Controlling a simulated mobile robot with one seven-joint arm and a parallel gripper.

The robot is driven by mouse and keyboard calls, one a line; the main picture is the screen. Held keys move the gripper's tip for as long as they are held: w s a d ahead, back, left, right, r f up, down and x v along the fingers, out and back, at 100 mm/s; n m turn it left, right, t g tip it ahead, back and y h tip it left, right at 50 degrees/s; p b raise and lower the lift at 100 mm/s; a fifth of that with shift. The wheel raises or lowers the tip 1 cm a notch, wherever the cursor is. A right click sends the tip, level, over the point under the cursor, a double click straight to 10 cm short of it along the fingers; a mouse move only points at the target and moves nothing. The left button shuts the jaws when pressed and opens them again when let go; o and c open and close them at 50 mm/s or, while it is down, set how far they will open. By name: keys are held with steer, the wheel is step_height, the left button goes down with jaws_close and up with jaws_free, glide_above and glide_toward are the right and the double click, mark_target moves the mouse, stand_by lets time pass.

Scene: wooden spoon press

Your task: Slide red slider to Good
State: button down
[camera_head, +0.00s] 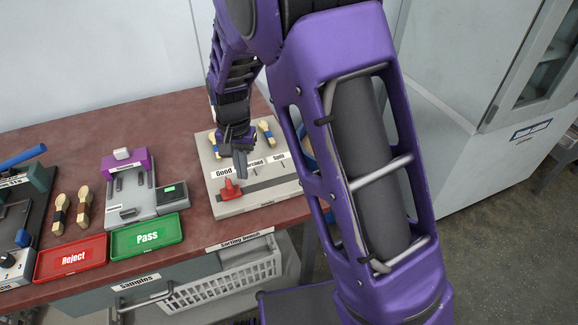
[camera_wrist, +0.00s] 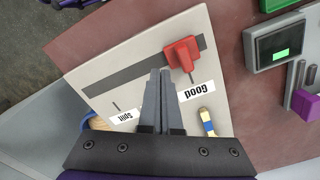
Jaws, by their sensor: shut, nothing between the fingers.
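The red slider (camera_head: 229,188) sits near the left end of the dark slot on the pale sorting board (camera_head: 252,204), below the "Good" label (camera_head: 223,171). In the wrist view the red slider (camera_wrist: 183,54) is near the slot's right end, beside the upside-down "Good" label (camera_wrist: 197,91). A short piece of slot shows beyond it. My gripper (camera_head: 241,179) is shut and empty, just right of the slider in the head view. In the wrist view my gripper's tips (camera_wrist: 160,72) are left of the slider with a small gap. My gripper covers the middle label in the wrist view.
Wooden spoons (camera_head: 266,132) lie at the board's back. Left of the board stand a purple-topped device (camera_head: 127,163), a green "Pass" tray (camera_head: 146,237) and a red "Reject" tray (camera_head: 72,258). My arm hides the board's right side in the head view.

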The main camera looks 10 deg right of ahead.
step_height(320, 180, up, 5)
steer(key=p, duration=0.3)
steer(key=shift+d+r, duration=0.1)
stand_by(0.5)
